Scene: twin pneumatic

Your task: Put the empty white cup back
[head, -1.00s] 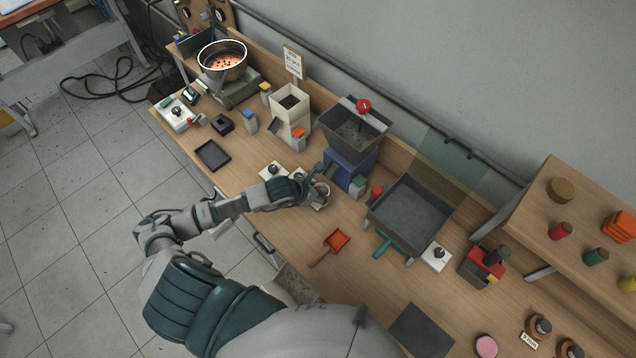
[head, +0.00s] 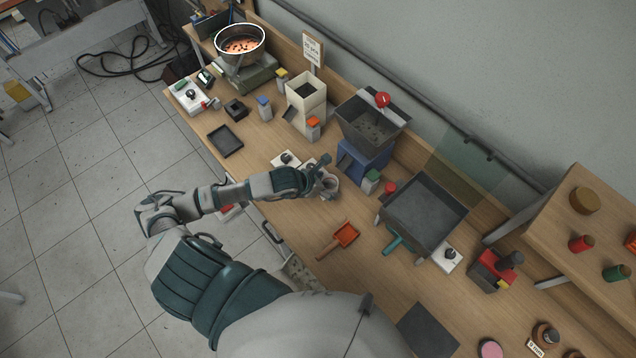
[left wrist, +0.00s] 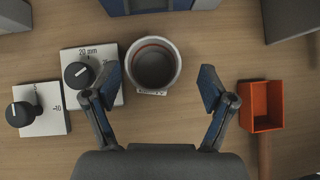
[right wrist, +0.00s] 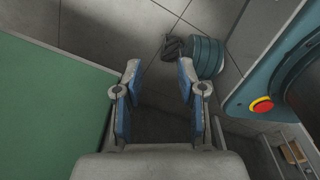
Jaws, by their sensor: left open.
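The white cup (head: 331,187) stands on the bench in front of the blue-based hopper. In the left wrist view the cup (left wrist: 153,66) is seen from above, with a reddish ring inside, a dark interior and a small label at its near side. I see no contents in it. My left gripper (head: 322,176) is at the cup, partly covering it in the head view. In the left wrist view its fingers (left wrist: 157,80) are spread on either side of the cup's near side, with gaps visible. My right gripper (right wrist: 159,75) is open and empty, away from the bench top.
White dial blocks (left wrist: 92,75) lie left of the cup, and an orange scoop (head: 345,234) lies to its right. The hopper (head: 370,123) stands behind it. A grey tray (head: 424,208) stands farther right. Bare wood lies in front of the cup.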

